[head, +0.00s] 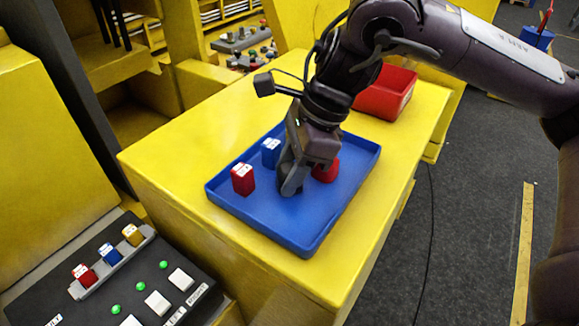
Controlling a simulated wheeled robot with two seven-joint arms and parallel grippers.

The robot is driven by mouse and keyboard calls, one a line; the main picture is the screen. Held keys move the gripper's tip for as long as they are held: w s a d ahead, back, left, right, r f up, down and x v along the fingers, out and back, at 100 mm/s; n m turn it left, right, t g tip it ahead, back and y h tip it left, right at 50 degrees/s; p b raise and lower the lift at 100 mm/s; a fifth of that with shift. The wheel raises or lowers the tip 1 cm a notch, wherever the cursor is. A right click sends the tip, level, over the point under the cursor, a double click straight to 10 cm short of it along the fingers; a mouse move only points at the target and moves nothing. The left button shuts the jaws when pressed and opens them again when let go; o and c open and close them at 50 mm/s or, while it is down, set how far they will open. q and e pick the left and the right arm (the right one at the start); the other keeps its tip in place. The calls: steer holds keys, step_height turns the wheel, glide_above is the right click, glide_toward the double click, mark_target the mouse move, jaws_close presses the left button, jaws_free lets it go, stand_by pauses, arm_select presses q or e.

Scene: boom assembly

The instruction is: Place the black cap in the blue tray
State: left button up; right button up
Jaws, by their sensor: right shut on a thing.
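The blue tray (296,242) lies on the yellow table. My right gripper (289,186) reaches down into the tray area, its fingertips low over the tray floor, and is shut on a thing. The held thing is mostly hidden by the dark fingers; it appears to be the black cap, but I cannot make out its outline. Whether it touches the tray floor I cannot tell. My left gripper is not in view.
In the tray stand a red block (243,179), a blue block (270,153) and a red piece (326,171) partly hidden behind my gripper. A red bin (386,93) stands behind the tray. A dark button panel (128,285) is at lower left. The tray's near part is clear.

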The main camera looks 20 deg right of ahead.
steer(key=shift+f, duration=0.15)
steer(key=o, duration=0.7)
steer(key=v, duration=1.2)
steer(key=shift+a+r, duration=0.1)
steer(key=shift+r, duration=0.15)
